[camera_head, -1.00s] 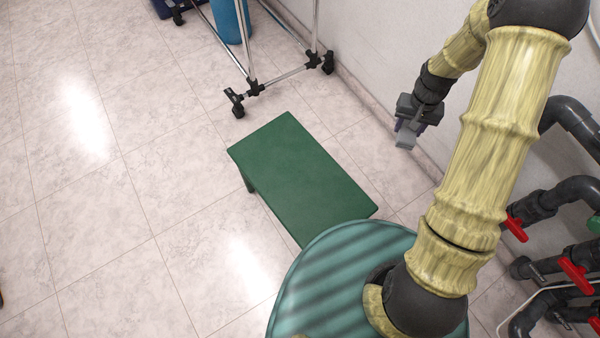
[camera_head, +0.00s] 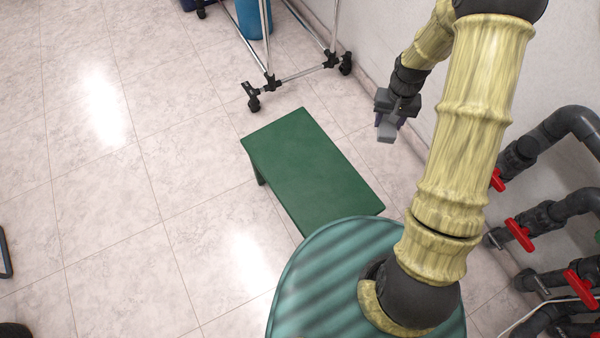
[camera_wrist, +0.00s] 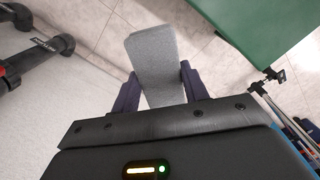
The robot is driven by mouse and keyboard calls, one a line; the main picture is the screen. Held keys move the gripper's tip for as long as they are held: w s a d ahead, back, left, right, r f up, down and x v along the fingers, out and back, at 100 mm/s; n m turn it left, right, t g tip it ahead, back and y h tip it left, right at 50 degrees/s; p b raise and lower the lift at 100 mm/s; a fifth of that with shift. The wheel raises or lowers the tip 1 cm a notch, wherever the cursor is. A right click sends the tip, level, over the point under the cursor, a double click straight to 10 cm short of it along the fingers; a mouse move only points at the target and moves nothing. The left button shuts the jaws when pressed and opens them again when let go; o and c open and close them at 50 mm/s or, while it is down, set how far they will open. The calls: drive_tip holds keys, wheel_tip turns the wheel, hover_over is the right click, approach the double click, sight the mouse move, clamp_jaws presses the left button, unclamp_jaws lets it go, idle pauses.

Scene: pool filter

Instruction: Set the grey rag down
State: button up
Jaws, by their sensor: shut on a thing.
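The grey rag (camera_wrist: 153,62) is a small, flat grey piece in the wrist view, held between the two dark fingers of my gripper (camera_wrist: 160,88). Its far end sticks out past the fingertips over the tiled floor. In the head view my gripper (camera_head: 385,122) is in the air right of the green bench, near the wall, and the rag (camera_head: 386,136) shows as a small grey patch at its tip. My gripper is shut on the rag. The rag does not visibly touch the bench or the floor.
A low green bench (camera_head: 310,168) stands left of my gripper, its top bare; its edge shows in the wrist view (camera_wrist: 265,28). A wheeled metal rack (camera_head: 290,78) stands behind it. Dark pipes with red valves (camera_head: 520,234) line the right wall.

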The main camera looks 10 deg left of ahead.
drive_tip(key=shift+a, duration=0.2)
drive_tip(key=shift+s+a, duration=0.1)
drive_tip(key=shift+a, duration=0.25)
drive_tip(key=s+a+f+n+p, duration=0.1)
drive_tip(key=s+a+n, duration=0.3)
drive_tip(key=a, duration=0.5)
drive_tip(key=s+a+f+n+p, duration=0.2)
drive_tip(key=s+a+n, duration=0.2)
drive_tip(key=a, duration=0.6)
drive_tip(key=shift+s+f+n+p, duration=0.3)
drive_tip(key=shift+s+p, duration=0.1)
drive_tip(key=shift+s, duration=0.8)
drive_tip(key=shift+f+b, duration=1.2)
drive_tip(key=shift+f, duration=1.85)
